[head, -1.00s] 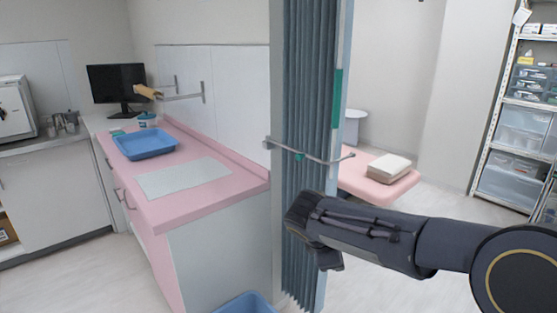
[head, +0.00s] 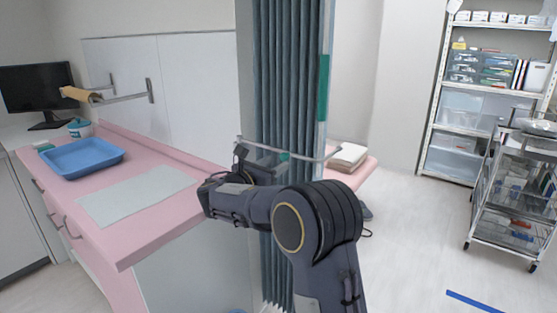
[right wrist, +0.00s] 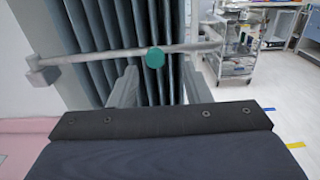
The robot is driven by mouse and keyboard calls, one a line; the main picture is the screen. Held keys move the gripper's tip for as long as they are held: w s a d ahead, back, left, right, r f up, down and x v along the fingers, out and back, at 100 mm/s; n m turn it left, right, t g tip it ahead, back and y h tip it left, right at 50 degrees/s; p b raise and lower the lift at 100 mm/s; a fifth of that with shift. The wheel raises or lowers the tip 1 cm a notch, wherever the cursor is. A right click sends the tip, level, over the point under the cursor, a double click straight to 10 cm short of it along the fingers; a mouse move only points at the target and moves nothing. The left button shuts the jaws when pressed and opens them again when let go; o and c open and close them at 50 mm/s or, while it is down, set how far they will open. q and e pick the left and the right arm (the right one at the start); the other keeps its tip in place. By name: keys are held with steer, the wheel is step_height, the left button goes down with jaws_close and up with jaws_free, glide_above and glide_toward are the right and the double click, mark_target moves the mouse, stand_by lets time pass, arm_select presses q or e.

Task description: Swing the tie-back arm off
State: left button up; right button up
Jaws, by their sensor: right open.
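The tie-back arm (head: 312,158) is a thin metal bar across the front of the blue-grey curtain (head: 285,70). Its mount is at the left, and its other end sticks out past the curtain's right edge. A green knob (right wrist: 155,58) sits on the bar. My right gripper (head: 250,165) is at the bar's height, in front of the curtain near the mount end. In the right wrist view its open, empty fingers (right wrist: 160,78) point at the curtain, with the bar and knob crossing just beyond them. I cannot tell whether they touch it. My left gripper is out of view.
A pink counter (head: 150,222) with a blue tray (head: 82,157) and a pale mat stands left. A pink couch with a cushion (head: 348,157) is behind the curtain. A wire cart (head: 510,190) and shelves (head: 455,105) stand right. The floor between is clear.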

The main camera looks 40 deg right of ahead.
mark_target(282, 157)
steer(key=x, duration=0.3)
steer(key=shift+w+a+r, duration=0.1)
steer(key=shift+w+r, duration=0.05)
steer(key=shift+w, duration=0.2)
steer(key=shift+s+d, duration=0.1)
steer(key=shift+d, duration=0.15)
jaws_close()
